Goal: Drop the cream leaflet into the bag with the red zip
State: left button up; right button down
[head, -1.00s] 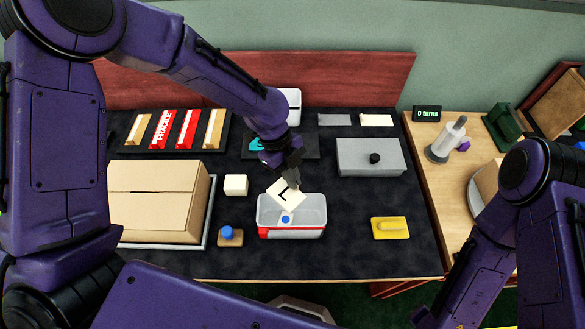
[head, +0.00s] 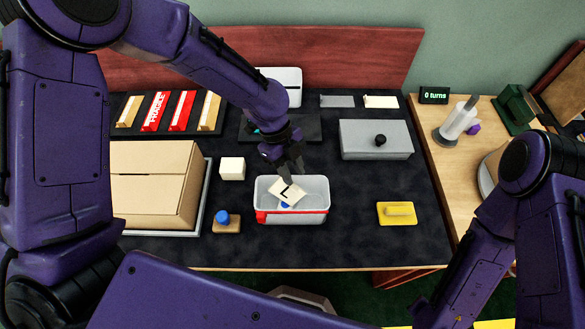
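The bag with the red zip (head: 318,218) stands open on the dark mat at the front middle, a pale grey box-like bag with a red band along its front and left side. The cream leaflet (head: 289,191), a small square with a black mark, is tilted inside the bag's opening. My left gripper (head: 286,176) points down over the bag's back rim, its fingertips at the leaflet's upper edge; it looks shut on the leaflet, though the grip is small in view. A blue spot shows just below the leaflet. My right arm is at the right; its gripper is not visible.
A cream block (head: 232,168) and a blue-knobbed wooden stamp (head: 227,223) stand left of the bag, beside a cardboard box (head: 150,188). A grey lidded box (head: 375,140) is behind right. A yellow float-like block (head: 397,213) lies right; the mat between is clear.

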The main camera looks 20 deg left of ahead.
pick_arm(q)
jog(key=shift+w+a+r, duration=0.1)
jog(key=shift+w+r, duration=0.1)
jog(key=shift+r, duration=0.1)
jog(key=b+v, duration=0.1)
jog(key=v, duration=0.8)
jog(key=shift+a+r, duration=0.2)
jog(key=shift+r, duration=0.2)
